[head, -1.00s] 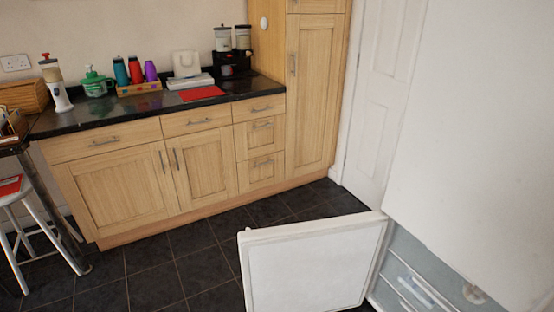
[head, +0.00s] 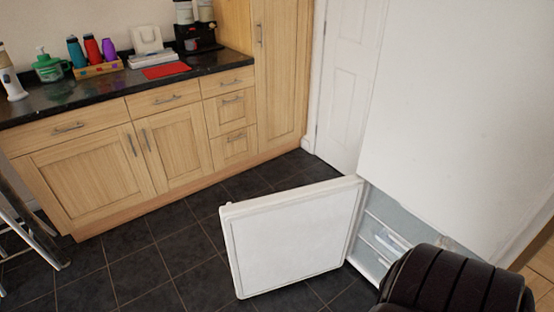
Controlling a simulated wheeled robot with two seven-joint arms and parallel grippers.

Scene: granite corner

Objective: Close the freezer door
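The white freezer door (head: 292,240) stands wide open in the lower middle of the head view, swung out to the left over the floor. Its inner panel faces me. The open freezer compartment (head: 376,232) shows to the right of the door, with pale shelves or drawers inside. The white upper body of the appliance (head: 455,120) rises above it. A dark ribbed part of my own body covers the lower right and hides some of the compartment. Neither gripper is in view.
Dark tiled floor (head: 135,270) is clear to the left of the door. Wooden cabinets (head: 180,150) with a black counter (head: 100,87) line the back wall. A white room door (head: 350,80) stands behind the appliance. A stool (head: 30,235) is at the left edge.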

